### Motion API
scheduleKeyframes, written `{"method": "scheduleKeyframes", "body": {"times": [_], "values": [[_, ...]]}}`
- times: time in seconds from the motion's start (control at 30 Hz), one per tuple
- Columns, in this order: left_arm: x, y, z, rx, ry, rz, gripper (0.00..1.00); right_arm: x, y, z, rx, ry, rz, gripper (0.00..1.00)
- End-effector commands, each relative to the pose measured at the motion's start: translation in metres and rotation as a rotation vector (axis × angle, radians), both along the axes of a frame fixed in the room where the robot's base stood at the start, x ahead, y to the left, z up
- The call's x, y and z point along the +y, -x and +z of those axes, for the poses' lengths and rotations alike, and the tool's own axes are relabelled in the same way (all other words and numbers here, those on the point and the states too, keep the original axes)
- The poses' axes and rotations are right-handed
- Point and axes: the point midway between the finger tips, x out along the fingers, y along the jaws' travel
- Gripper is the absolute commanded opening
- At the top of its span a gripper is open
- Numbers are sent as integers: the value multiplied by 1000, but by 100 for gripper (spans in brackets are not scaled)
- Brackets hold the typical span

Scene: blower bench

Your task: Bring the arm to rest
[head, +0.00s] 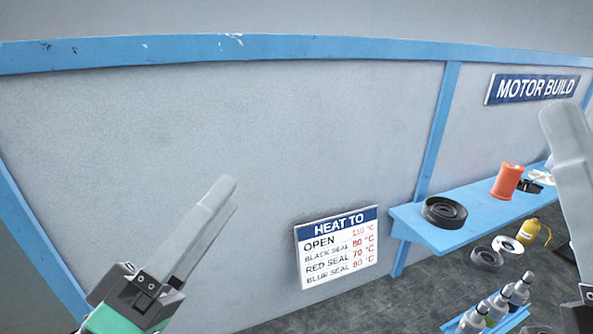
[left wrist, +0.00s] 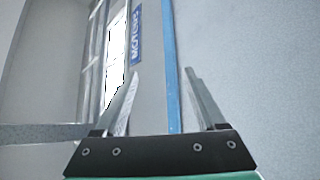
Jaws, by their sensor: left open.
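My left gripper (head: 223,190) is at the lower left of the head view, raised in front of the grey wall panel. Its two pale fingers overlap from this side. In the left wrist view the left gripper (left wrist: 161,85) has its fingers wide apart, with nothing between them. My right gripper (head: 563,112) shows at the right edge of the head view, partly cut off by the frame. Only its pale finger side shows, so its opening is hidden.
A blue shelf (head: 440,238) at the right carries a black ring (head: 444,212) and an orange spool (head: 507,181). Below are more rings (head: 487,258), a yellow bottle (head: 530,230) and several grey-silver cylinders (head: 497,304). A "HEAT TO" sign (head: 337,248) hangs right of my left gripper.

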Motion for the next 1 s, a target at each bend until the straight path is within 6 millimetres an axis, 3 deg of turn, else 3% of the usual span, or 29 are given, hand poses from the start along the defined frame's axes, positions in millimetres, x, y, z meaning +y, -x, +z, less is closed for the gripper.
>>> {"method": "scheduleKeyframes", "body": {"times": [0.03, 0.13, 0.23, 0.33, 0.37, 0.4, 0.57, 0.8, 0.9, 1.0], "values": [[12, 18, 36, -159, -88, 145, 73, 0, 0, 0, 0, 0, 0, 50], [47, 54, 85, -414, -275, 508, 73, 0, 0, 0, 0, 0, 0, 50], [86, 81, 104, -552, -501, 909, 73, 0, 0, 0, 0, 0, 0, 50], [98, 81, 109, -599, -737, 1129, 73, 0, 0, 4, 1, 0, 0, 50], [97, 81, 141, -598, -724, 1119, 73, 0, -1, 34, 3, 0, 0, 50], [97, 81, 159, -596, -721, 1115, 73, 0, 0, 54, 2, 0, 0, 50], [97, 80, 226, -593, -720, 1112, 73, 0, 0, 122, -1, 0, 0, 50], [97, 80, 339, -592, -720, 1110, 73, 0, 0, 236, -1, 0, 0, 50], [97, 79, 370, -591, -720, 1109, 73, 0, 0, 266, -1, 0, 0, 50], [97, 79, 384, -591, -720, 1108, 73, 0, 0, 281, 0, 0, 0, 50]]}}
